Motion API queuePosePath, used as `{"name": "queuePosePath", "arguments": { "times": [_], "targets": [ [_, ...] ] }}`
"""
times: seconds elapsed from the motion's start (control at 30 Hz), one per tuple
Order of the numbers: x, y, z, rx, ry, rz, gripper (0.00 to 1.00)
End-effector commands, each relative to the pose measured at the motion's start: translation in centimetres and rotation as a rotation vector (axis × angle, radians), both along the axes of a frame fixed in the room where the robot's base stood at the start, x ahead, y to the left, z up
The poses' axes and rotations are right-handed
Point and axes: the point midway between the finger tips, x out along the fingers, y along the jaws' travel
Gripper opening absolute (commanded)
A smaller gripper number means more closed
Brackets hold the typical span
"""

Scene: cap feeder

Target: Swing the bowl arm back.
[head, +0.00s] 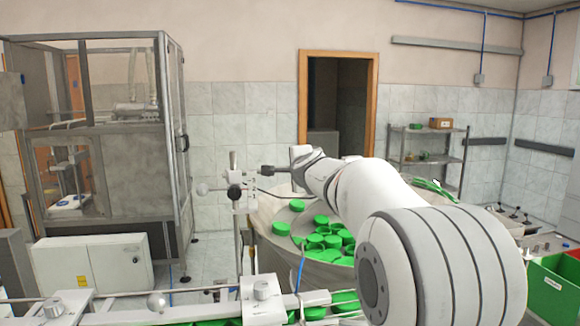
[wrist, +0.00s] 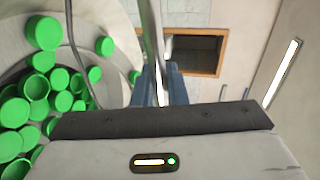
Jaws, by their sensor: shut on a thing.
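My gripper shows in the wrist view (wrist: 160,88), its two blue-grey fingers shut on a slim metal bar, the bowl arm (wrist: 153,40). The bar runs from the fingers to the top of the picture. In the head view, my arm reaches left over the round feeder bowl (head: 265,215), and its end is near a dark-tipped horizontal rod beside a post with clamps (head: 235,190). The jaws are too small there to tell apart. Several green caps (head: 330,240) lie in the bowl, left of the fingers in the wrist view.
A glazed machine cabinet (head: 105,140) stands at the left, with a beige control box (head: 92,265) before it. A doorway (head: 338,105) is behind the bowl. A metal shelf (head: 425,150) and a green bin (head: 552,290) are at the right. A thin cable hangs near the bowl.

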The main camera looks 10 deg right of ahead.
Motion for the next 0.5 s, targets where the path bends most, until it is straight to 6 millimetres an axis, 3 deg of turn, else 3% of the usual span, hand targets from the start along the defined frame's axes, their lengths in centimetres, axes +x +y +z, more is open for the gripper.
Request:
{"name": "queuePosePath", "arguments": {
  "times": [0.23,0.27,0.5],
  "targets": [
    [-0.08,-0.39,-0.02,0.001,0.002,-0.004,0.0],
    [-0.08,-0.44,-0.03,0.001,0.002,-0.005,0.15],
    [-0.09,-0.78,-0.05,0.001,0.002,-0.01,0.33]
  ]
}}
